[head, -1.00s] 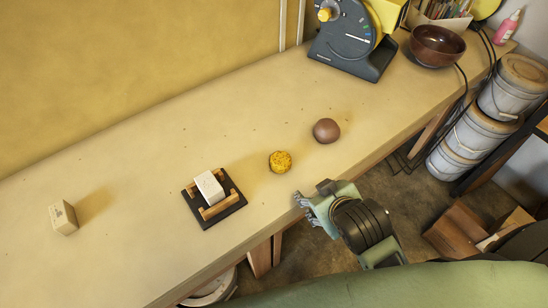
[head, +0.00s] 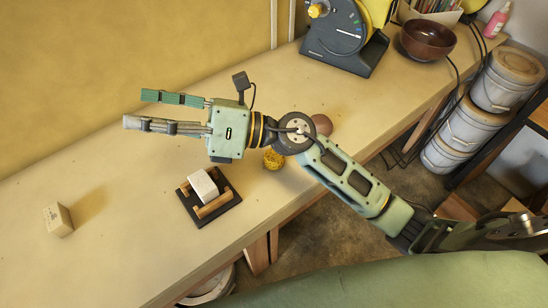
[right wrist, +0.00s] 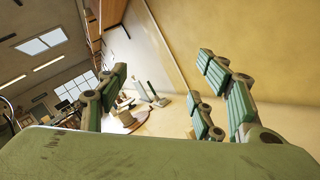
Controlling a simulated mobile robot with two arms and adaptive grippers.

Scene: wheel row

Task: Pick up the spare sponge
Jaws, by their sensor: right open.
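A small round yellow porous piece, which looks like the sponge (head: 272,160), lies on the bench, partly hidden behind my right arm. My right gripper (head: 140,109) is open and empty, with its fingers pointing left above the bench. It is up and left of the sponge in the head view. Its spread fingers also show in the right wrist view (right wrist: 165,85), with nothing between them up close. My left gripper is not in view.
A white block (head: 203,185) rests on a dark wooden-railed stand (head: 222,212). A pale block (head: 58,220) stands at left. A brown ball (head: 322,124) is partly behind my arm. A brown bowl (head: 432,42) and a dark machine (head: 342,45) stand at the back right.

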